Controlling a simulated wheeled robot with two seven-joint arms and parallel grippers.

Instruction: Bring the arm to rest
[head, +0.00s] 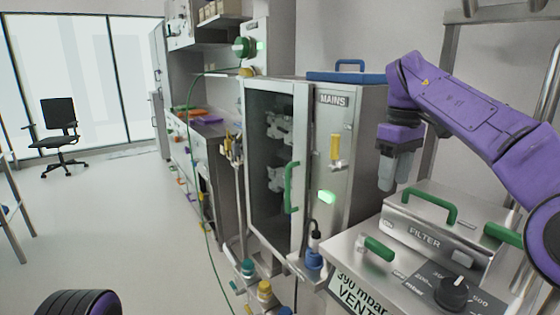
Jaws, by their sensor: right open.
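My right arm comes in from the right edge, purple, and bends down at the wrist. My right gripper (394,183) points downward, with grey fingers below a purple wrist. It is open and nothing shows between its fingers. In the picture it hangs in front of the MAINS cabinet's right side, above and left of the FILTER box (424,240). It appears apart from both. My left gripper is not in view.
The MAINS cabinet (338,127) has a glass door with a green handle (291,187) and a blue-handled lid (346,76). A metal panel with a black knob (454,293) lies below the FILTER box. A green hose hangs left. An office chair (58,130) stands on clear floor.

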